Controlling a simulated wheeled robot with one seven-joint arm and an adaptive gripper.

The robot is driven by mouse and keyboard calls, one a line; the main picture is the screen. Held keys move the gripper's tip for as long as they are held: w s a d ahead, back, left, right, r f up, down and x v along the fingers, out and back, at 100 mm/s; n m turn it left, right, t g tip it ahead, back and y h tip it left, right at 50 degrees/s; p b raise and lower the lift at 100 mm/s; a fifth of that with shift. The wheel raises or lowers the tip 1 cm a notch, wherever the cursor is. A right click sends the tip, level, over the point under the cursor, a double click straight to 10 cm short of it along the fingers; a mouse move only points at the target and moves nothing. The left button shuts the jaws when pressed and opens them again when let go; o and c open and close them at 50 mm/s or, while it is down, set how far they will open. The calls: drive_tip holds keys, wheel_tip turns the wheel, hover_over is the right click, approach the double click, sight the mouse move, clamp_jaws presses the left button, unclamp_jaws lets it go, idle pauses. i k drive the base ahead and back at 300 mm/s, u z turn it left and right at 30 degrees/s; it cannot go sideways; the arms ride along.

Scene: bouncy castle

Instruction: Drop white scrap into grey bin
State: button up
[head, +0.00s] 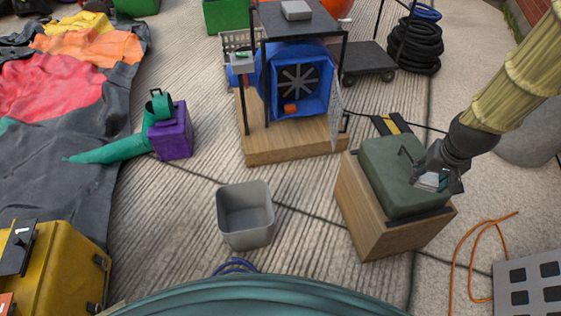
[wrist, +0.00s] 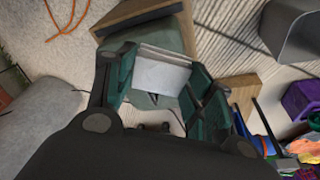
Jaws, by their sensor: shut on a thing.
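The white scrap (wrist: 160,75) is a flat, pale piece held between the fingers of my gripper (wrist: 160,85) in the wrist view. In the head view my gripper (head: 436,182) is shut on the scrap (head: 428,181), over the right side of a green padded top (head: 385,170) on a wooden box. I cannot tell whether the scrap still touches the pad. The grey bin (head: 245,213) stands open on the floor to the left of that box and looks empty. It also shows at the upper right of the wrist view (wrist: 290,30).
A blue blower (head: 300,80) on a wooden platform stands behind the bin. A purple block (head: 170,130) with a green tube is to the left. A yellow case (head: 65,265) is at the lower left. An orange cord (head: 470,250) lies at right.

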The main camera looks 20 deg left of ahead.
sight(252, 226)
drive_tip(key=z, duration=0.05)
drive_tip(key=k, duration=1.05)
drive_tip(key=u, duration=1.6)
drive_tip(key=i, duration=0.5)
